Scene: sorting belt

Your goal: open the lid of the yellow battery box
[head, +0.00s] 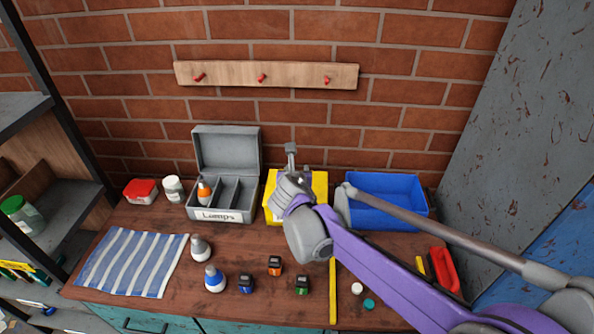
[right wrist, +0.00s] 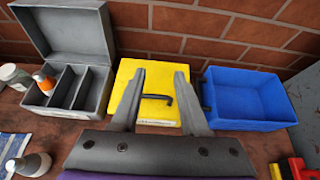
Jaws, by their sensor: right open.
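The yellow battery box (head: 319,186) stands at the back of the bench, partly hidden behind my right gripper (head: 290,158). In the right wrist view the box (right wrist: 138,75) shows a flat yellow face with a black handle (right wrist: 158,98); the lid looks closed. My right gripper (right wrist: 160,80) is open and empty, its two fingers on either side of the handle in that view. I cannot tell whether they touch the box. My left gripper is not in view.
A grey box marked Lamps (head: 221,214), lid up, stands left of the yellow box. An empty blue bin (head: 388,183) stands right of it. Bulbs (head: 214,279) and small batteries (head: 275,266) lie in front. A red holder (head: 445,269) is at the right.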

